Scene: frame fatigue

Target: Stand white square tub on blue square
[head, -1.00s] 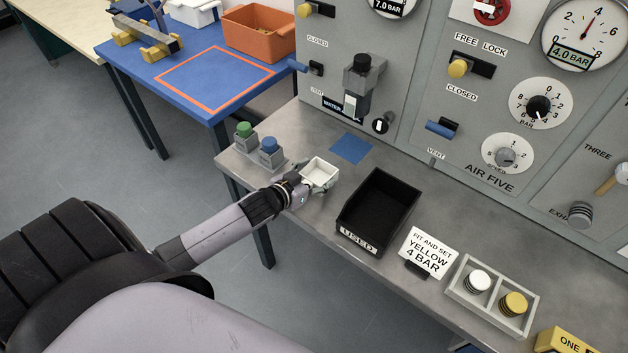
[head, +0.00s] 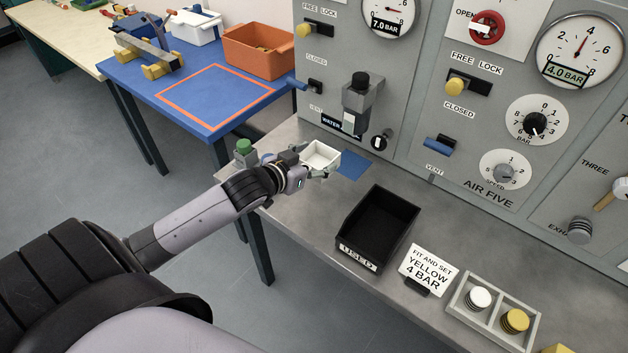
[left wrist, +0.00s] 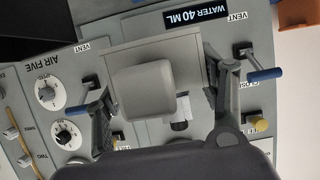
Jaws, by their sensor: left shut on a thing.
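The white square tub (head: 321,156) is held by my left gripper (head: 313,168) above the grey bench, upright or nearly so. In the head view it overlaps the left edge of the blue square (head: 355,164), which lies flat on the bench below the panel. In the left wrist view the tub (left wrist: 145,92) sits between the two fingers (left wrist: 165,95), its pale base side filling the middle. I cannot tell the exact height of the tub over the bench. My right gripper is not in view.
A black USED bin (head: 377,230) stands right of the blue square. A green-topped block (head: 245,152) is at the bench's left end, partly near my arm. The dispenser (head: 359,100) projects from the panel behind the square. A sign (head: 430,270) and a divided tray (head: 462,308) stand at right.

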